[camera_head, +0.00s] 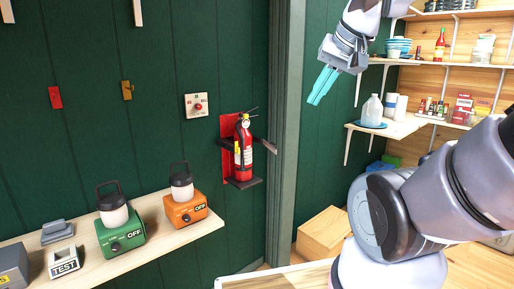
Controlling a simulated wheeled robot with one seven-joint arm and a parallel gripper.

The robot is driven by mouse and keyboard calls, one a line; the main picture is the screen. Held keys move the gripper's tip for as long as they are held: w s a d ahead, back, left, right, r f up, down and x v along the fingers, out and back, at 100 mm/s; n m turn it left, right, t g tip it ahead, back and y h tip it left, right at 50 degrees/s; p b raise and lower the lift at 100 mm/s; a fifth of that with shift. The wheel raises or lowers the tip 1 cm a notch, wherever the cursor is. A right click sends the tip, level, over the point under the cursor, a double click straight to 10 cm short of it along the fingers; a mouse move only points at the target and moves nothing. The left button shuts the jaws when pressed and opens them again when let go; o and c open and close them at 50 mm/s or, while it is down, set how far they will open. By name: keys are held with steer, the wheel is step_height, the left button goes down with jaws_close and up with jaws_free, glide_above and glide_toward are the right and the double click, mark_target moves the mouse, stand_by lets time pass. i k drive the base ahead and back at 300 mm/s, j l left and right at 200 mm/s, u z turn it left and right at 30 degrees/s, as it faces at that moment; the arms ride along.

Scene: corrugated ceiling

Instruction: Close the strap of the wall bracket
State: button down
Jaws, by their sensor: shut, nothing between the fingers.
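The wall bracket has a red back plate (228,130) on the dark green wall, with dark arms and a dark bottom shelf (243,183). A red fire extinguisher (243,150) with a pale label stands upright in it. A dark strap (265,145) sticks out to the right of the extinguisher, away from the wall, and looks swung open. My gripper (316,102) is up and to the right of the bracket, apart from it. Its light blue fingers point down and left, are together and hold nothing.
A wooden shelf (160,238) at lower left bears a green lamp unit (121,236) and an orange one (185,209). A grey-green post (287,150) stands right of the bracket. Stocked shelves (400,127) are at the right. Air between gripper and bracket is clear.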

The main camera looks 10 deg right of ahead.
mark_target(267, 143)
steer(key=l+u, duration=0.25)
steer(key=l, duration=0.55)
steer(key=l+u, duration=0.3)
steer(key=l, duration=0.5)
steer(key=k+l+u, duration=0.1)
steer(key=l+u, duration=0.15)
steer(key=l, duration=0.55)
steer(key=i+l+u, duration=0.15)
steer(key=l, duration=0.25)
steer(key=i+l+u, duration=0.2)
steer(key=l, duration=0.2)
steer(key=i+l+u, duration=0.15)
steer(key=l, duration=0.25)
steer(key=l+u, duration=0.15)
steer(key=l, duration=0.25)
